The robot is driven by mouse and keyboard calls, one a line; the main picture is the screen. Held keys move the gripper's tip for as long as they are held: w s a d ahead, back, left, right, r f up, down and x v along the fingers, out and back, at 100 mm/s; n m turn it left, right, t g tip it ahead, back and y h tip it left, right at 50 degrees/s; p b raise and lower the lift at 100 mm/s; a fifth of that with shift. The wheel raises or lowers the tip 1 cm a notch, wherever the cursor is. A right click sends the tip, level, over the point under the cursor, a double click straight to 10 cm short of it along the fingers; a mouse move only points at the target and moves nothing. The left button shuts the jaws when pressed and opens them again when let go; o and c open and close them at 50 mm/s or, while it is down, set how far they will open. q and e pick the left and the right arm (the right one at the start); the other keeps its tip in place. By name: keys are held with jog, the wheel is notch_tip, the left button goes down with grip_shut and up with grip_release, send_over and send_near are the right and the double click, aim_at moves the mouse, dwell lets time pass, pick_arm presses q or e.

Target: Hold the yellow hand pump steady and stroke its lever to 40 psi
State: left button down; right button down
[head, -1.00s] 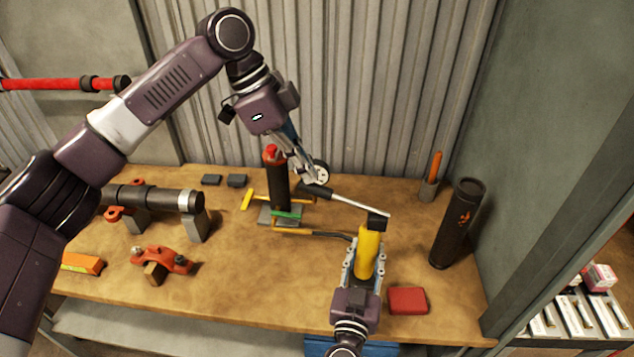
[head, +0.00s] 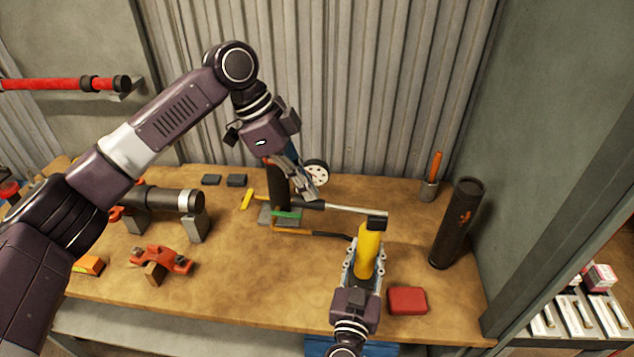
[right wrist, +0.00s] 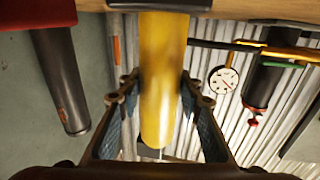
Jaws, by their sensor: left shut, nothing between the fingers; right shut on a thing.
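The yellow hand pump (head: 368,252) stands upright near the bench's front right. My right gripper (head: 362,265) is shut around its body. The right wrist view shows the yellow barrel (right wrist: 162,80) between the two fingers. The pump's lever (head: 350,209) runs left from the black pump head (head: 377,223), nearly level. My left gripper (head: 305,193) is shut and empty, its fingertips at the lever's dark grip end, seemingly on top of it; contact is hard to tell. A round white gauge (head: 316,173) is just behind the left fingers. It also shows in the right wrist view (right wrist: 223,80), its reading too small to tell.
A dark cylinder (head: 279,187) stands behind the left gripper, partly hidden. A hose (head: 310,233) runs to the pump. A black tube (head: 458,222) and red block (head: 407,300) are to the right. A pipe on supports (head: 160,198) and red clamp (head: 160,260) are left.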

pick_arm(q)
jog(key=shift+w+a+r, duration=0.1)
jog(key=shift+a+r, duration=0.1)
jog(key=shift+a, duration=0.45)
jog(key=shift+w+a+r, duration=0.1)
jog(key=shift+a+r, duration=0.05)
jog(key=shift+a, duration=0.45)
jog(key=shift+a+r, duration=0.1)
jog(key=shift+a, duration=0.25)
jog(key=shift+r, duration=0.25)
jog(key=v, duration=1.1)
jog(key=shift+a+r, duration=0.2)
jog(key=shift+r, duration=0.05)
jog(key=shift+d, duration=0.1)
